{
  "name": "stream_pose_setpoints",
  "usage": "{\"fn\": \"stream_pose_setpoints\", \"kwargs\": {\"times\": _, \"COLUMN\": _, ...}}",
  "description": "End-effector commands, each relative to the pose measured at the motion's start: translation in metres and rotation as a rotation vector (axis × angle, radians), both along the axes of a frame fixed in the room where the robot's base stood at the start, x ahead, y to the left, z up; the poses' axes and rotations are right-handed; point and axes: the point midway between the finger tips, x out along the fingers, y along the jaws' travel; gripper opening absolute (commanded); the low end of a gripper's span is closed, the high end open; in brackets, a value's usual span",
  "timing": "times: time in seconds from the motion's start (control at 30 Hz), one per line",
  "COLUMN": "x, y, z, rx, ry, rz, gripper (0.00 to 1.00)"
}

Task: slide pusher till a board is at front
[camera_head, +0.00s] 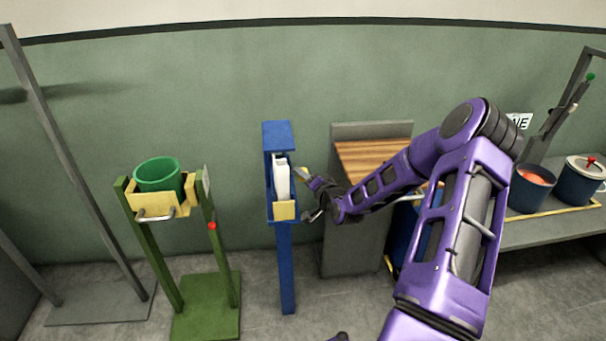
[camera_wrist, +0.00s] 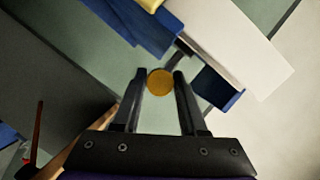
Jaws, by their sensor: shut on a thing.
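A blue dispenser (camera_head: 277,136) stands on a blue post. It holds an upright white board (camera_head: 282,182), with a yellow piece (camera_head: 285,210) low at its front. The white board is large at the upper right of the wrist view (camera_wrist: 237,42). My gripper (camera_head: 308,184) is at the right side of the dispenser. In the wrist view its two fingers are closed on a round yellow knob (camera_wrist: 160,82), which seems to be the pusher's handle. The pusher's body inside the dispenser is mostly hidden, and I cannot tell how many boards are inside.
A green stand with a green bucket (camera_head: 158,175) in a yellow holder is to the left. A grey cabinet with a wooden top (camera_head: 365,160) is close behind my arm. Pots (camera_head: 580,182) stand on a grey bench at right. Floor between the green stand and blue post is clear.

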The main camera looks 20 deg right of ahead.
Motion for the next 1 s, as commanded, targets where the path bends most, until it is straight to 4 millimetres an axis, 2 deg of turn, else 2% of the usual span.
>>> {"fn": "stream_pose_setpoints", "kwargs": {"times": 0.37, "x": -0.002, "y": 0.001, "z": 0.001, "rx": -0.001, "ry": 0.0, "rz": 0.0, "gripper": 0.0}}
{"fn": "stream_pose_setpoints", "kwargs": {"times": 0.4, "x": -0.002, "y": 0.001, "z": 0.001, "rx": -0.001, "ry": 0.0, "rz": 0.0, "gripper": 0.47}}
{"fn": "stream_pose_setpoints", "kwargs": {"times": 0.53, "x": -0.002, "y": 0.001, "z": 0.001, "rx": -0.001, "ry": 0.0, "rz": 0.0, "gripper": 0.7}}
{"fn": "stream_pose_setpoints", "kwargs": {"times": 0.87, "x": -0.004, "y": 0.0, "z": 0.001, "rx": -0.001, "ry": 0.0, "rz": 0.0, "gripper": 0.72}}
{"fn": "stream_pose_setpoints", "kwargs": {"times": 1.0, "x": -0.017, "y": -0.001, "z": 0.004, "rx": -0.001, "ry": 0.0, "rz": -0.001, "gripper": 0.72}}
